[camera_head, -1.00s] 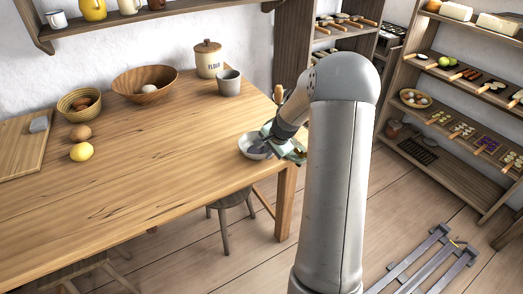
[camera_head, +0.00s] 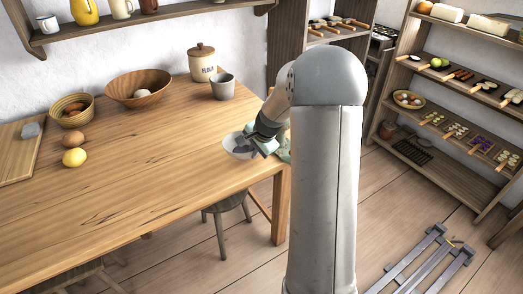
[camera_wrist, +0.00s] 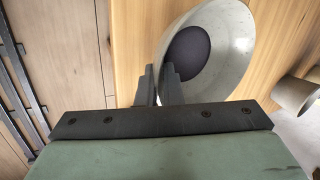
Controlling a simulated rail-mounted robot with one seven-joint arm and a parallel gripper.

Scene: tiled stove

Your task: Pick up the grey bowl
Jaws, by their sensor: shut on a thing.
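The grey bowl (camera_head: 229,146) is at the right end of the wooden table (camera_head: 150,185), close to its edge. My gripper (camera_head: 246,141) is at the bowl's right side and partly hides it. In the wrist view the two dark fingers (camera_wrist: 160,70) are close together on the near rim of the bowl (camera_wrist: 234,50), shut on its wall. The bowl's inside is pale, with a dark round patch at its bottom. I cannot tell how far the bowl is above the tabletop.
A grey cup (camera_head: 223,88) and a flour jar (camera_head: 202,63) stand behind the bowl. A wooden bowl (camera_head: 138,88), a basket (camera_head: 72,110) and a lemon (camera_head: 74,157) are farther left. A stool (camera_head: 225,212) is below the table edge. The table's middle is clear.

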